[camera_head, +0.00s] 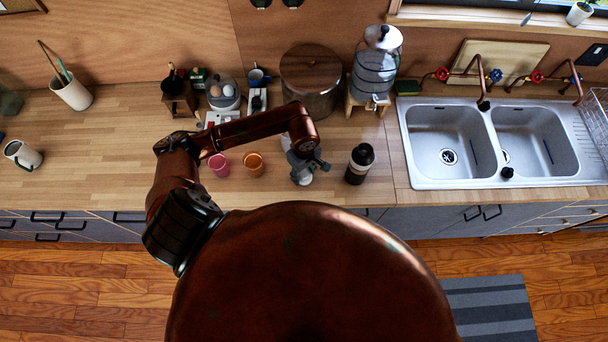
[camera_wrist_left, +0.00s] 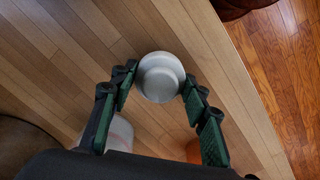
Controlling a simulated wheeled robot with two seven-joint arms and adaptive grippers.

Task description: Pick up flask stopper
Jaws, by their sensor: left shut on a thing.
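A pale grey, round, cup-like piece, which appears to be the flask stopper (camera_wrist_left: 160,77), is between the fingertips of my left gripper (camera_wrist_left: 157,84). My left gripper is shut on it, with one finger on each side. In the head view the left gripper (camera_head: 303,163) is over the front part of the counter, and the pale piece (camera_head: 301,179) shows below it. I cannot tell whether it touches the counter. A dark flask (camera_head: 360,163) with a black top and a pale band stands upright just right of the gripper. My right gripper is not in view.
A pink cup (camera_head: 219,165) and an orange cup (camera_head: 253,164) stand left of the gripper. A large lidded pot (camera_head: 311,70) and a glass dispenser (camera_head: 376,68) stand behind. The double sink (camera_head: 449,143) is to the right.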

